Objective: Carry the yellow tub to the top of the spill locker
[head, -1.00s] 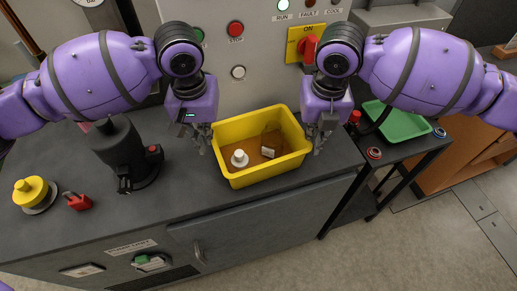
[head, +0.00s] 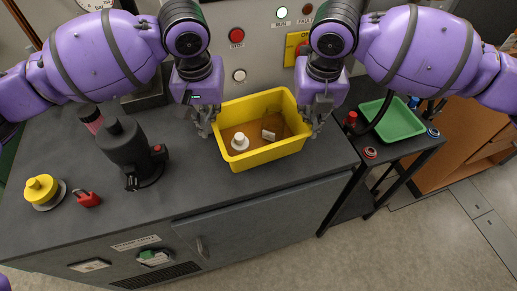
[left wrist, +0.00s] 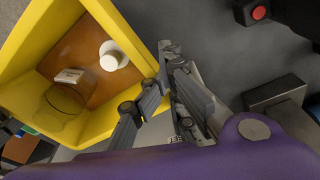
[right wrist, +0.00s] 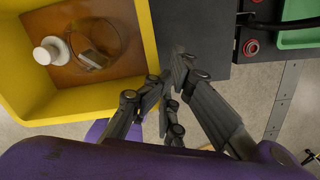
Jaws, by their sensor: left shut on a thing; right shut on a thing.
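The yellow tub (head: 268,154) is in the middle of the head view, over the dark grey top (head: 200,190) of a cabinet. My left gripper (head: 204,124) is shut on its left wall and my right gripper (head: 316,116) on its right wall. The tub looks about level; I cannot tell whether its base touches the top. Inside on a brown floor are a white capped piece (head: 240,141), a small pale block (head: 268,134) and a clear round vessel (right wrist: 98,42). Both wrist views show the tub wall beside the fingers. I cannot tell which unit is the spill locker.
A black device (head: 130,152), a red padlock (head: 88,199) and a yellow knob-like piece (head: 41,188) stand left on the top. A grey control panel (head: 262,55) rises close behind the tub. Right is a black cart (head: 400,158) with a green tray (head: 392,120). The front of the top is clear.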

